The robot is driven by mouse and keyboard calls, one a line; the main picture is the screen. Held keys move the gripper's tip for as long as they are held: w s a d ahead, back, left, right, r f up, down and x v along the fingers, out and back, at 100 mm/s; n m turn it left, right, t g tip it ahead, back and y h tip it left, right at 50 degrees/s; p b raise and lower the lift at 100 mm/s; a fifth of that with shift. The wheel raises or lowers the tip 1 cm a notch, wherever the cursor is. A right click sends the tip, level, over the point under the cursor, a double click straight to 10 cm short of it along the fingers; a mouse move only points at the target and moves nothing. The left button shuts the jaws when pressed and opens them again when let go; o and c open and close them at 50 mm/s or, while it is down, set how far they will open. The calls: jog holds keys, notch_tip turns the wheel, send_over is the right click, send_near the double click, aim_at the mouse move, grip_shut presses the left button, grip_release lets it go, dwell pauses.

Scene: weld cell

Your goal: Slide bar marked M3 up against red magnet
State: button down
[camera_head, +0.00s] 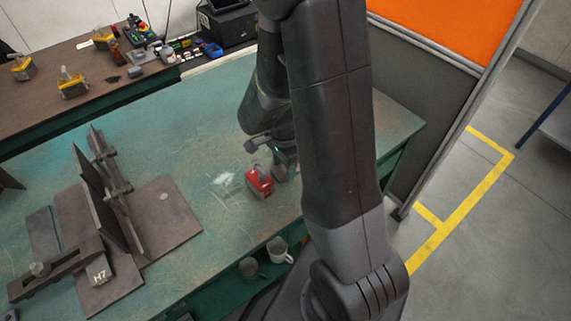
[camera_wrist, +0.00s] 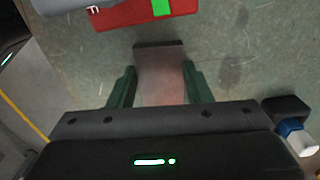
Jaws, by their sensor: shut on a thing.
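The red magnet (camera_head: 260,182) sits on the green table in the head view, just left of my gripper (camera_head: 284,170). In the wrist view, the red magnet (camera_wrist: 150,10) lies along the top edge with a bright green patch on it. My gripper (camera_wrist: 159,85) is shut on a brownish flat bar (camera_wrist: 162,70) between its green fingers. The bar's far end points at the magnet, with a narrow strip of table showing between them. No M3 mark can be read on the bar. In the head view my arm hides the bar.
Steel plates (camera_head: 165,225) with an upright plate and clamps stand at the left. A block marked H7 or M7 (camera_head: 98,272) is there. Mugs (camera_head: 277,249) sit below the table's front edge. A blue and white object (camera_wrist: 297,138) is right of my gripper in the wrist view.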

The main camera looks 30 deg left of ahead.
jog(key=shift+s+a, duration=0.3)
jog(key=shift+s, duration=0.3)
jog(key=shift+s+a, duration=0.25)
jog(key=shift+s, duration=0.3)
jog(key=shift+w, duration=0.15)
jog(key=c, duration=0.6)
grip_release()
jog(key=shift+d, duration=0.1)
jog(key=shift+c, duration=0.2)
jog(key=shift+r, duration=0.1)
notch_tip(320, 180, up, 14)
jog(key=shift+f+p, duration=0.2)
jog(key=shift+p, duration=0.25)
